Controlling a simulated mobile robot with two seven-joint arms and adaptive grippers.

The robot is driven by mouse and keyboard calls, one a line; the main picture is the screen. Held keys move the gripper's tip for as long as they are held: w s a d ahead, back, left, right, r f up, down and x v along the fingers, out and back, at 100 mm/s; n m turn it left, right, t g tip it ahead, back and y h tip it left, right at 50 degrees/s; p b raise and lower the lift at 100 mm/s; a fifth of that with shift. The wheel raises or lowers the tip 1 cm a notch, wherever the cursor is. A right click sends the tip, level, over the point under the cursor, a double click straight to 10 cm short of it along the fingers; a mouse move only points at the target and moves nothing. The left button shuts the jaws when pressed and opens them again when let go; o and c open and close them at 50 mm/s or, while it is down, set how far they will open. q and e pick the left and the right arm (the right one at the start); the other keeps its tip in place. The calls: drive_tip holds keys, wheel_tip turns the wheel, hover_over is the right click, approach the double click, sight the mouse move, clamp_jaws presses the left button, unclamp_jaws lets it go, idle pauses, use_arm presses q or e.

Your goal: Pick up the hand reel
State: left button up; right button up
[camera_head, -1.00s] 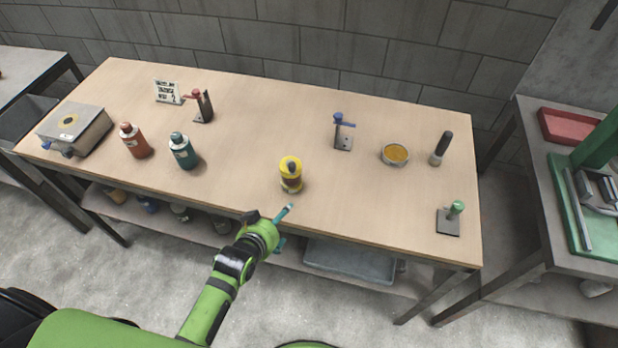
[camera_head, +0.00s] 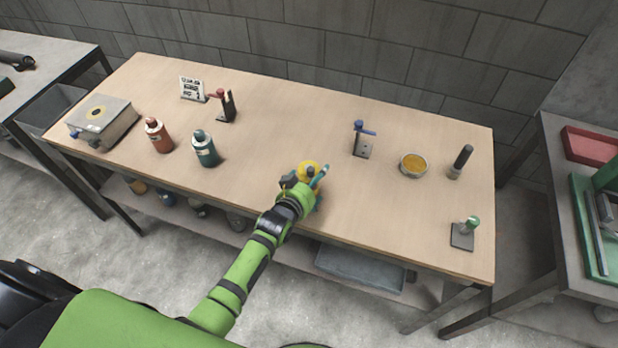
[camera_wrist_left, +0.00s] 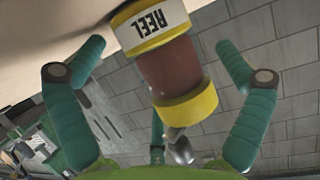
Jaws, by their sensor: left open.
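The hand reel has yellow ends and a brown middle, and stands at the front of the wooden table. In the head view only its yellow top (camera_head: 309,168) shows clearly, with my arm hiding much of the rest. In the left wrist view the reel (camera_wrist_left: 175,70) lies between the two fingers, with a white label reading REEL and a grey knob at its other end. My left gripper (camera_wrist_left: 160,75) is open, one teal finger on each side, with a gap to the reel on both sides. It also shows in the head view (camera_head: 308,186). My right gripper is out of view.

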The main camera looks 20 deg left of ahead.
use_arm(q)
drive_tip(key=shift+w+f, duration=0.1)
drive_tip(key=shift+w, duration=0.1)
drive_tip(key=c, duration=1.2)
